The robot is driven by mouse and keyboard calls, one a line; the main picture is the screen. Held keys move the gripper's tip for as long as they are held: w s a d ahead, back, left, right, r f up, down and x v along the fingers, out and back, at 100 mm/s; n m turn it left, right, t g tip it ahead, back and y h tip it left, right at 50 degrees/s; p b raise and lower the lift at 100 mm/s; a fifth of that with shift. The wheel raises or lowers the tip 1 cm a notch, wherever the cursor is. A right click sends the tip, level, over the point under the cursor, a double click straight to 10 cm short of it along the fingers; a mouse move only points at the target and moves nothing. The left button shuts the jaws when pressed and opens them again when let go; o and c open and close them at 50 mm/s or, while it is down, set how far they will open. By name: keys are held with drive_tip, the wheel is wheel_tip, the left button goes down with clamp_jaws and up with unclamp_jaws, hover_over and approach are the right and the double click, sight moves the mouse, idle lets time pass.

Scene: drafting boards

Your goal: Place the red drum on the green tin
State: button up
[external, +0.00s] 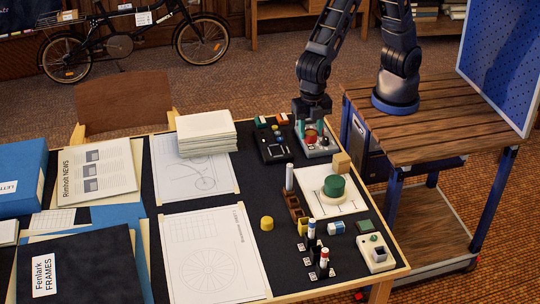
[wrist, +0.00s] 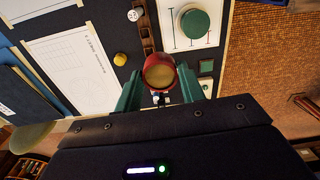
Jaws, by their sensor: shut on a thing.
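The red drum (external: 311,133) is held between the green fingers of my gripper (external: 312,129), over the far right part of the dark desk top. In the wrist view the drum (wrist: 160,74) shows its tan round end, with a finger on each side. The green tin (external: 334,187) is a round, low tin standing on a white sheet with ruled lines, nearer the front than my gripper. It also shows in the wrist view (wrist: 195,24), above and right of the drum, apart from it. Its top is bare.
A wooden block (external: 341,162) stands behind the tin. A brown rack (external: 295,206) with a tall white cylinder (external: 289,177) is left of it. A yellow cylinder (external: 266,223) lies farther left. Upright markers (external: 311,229) and a pale device (external: 376,253) are in front.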

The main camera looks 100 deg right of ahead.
drive_tip(key=r, duration=0.2)
hover_over(334, 181)
drive_tip(key=shift+m, duration=0.3)
wheel_tip(334, 181, down, 20)
drive_tip(key=shift+s+f, duration=0.1)
drive_tip(key=shift+f, duration=0.1)
drive_tip(key=o, duration=1.1)
drive_tip(key=shift+c, duration=0.2)
